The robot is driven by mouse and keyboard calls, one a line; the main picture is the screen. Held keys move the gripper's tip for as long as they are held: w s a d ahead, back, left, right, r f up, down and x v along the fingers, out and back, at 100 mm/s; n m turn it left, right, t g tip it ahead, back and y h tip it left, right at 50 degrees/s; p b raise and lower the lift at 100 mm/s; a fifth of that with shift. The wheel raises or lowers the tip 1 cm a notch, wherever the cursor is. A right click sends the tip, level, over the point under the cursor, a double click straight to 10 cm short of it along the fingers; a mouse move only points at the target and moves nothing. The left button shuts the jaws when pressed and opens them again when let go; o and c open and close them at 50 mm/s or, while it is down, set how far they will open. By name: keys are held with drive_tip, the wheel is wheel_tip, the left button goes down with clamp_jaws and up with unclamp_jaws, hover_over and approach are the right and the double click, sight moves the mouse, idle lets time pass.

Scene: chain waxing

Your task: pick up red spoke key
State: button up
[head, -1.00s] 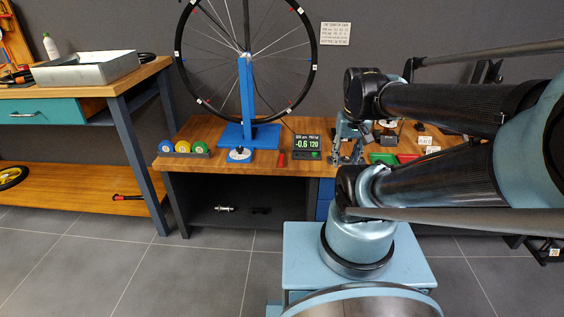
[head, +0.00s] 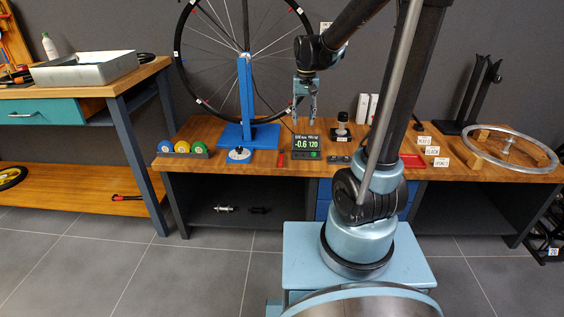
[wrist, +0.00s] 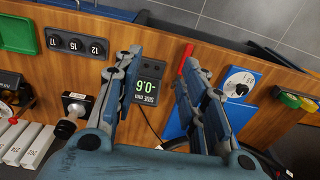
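A small red bar, which looks like the red spoke key (head: 281,159), lies on the wooden bench between the blue stand and the digital display. In the wrist view the red spoke key (wrist: 186,60) shows just beyond the right fingertip, partly hidden by it. My gripper (head: 304,119) hangs above the bench, behind and above the display, to the right of the key. In the wrist view my gripper (wrist: 162,58) has its two fingers spread apart with nothing held between them. The fingers are apart from the key.
The display (head: 307,147) stands close right of the key. The blue truing stand (head: 247,105) with its wheel rises on the left. A holder with blue, yellow and green round tools (head: 183,150) sits farther left. A red tray (head: 411,160) lies to the right.

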hover_over(281, 158)
wheel_tip(281, 158, down, 5)
drive_tip(key=shift+g, duration=0.3)
wheel_tip(281, 158, down, 12)
drive_tip(key=shift+w+a+r, duration=0.1)
drive_tip(key=shift+a+r, duration=0.05)
drive_tip(key=shift+d+f, duration=0.2)
drive_tip(key=shift+f, duration=2.95)
drive_tip(key=shift+c, duration=0.5)
clamp_jaws()
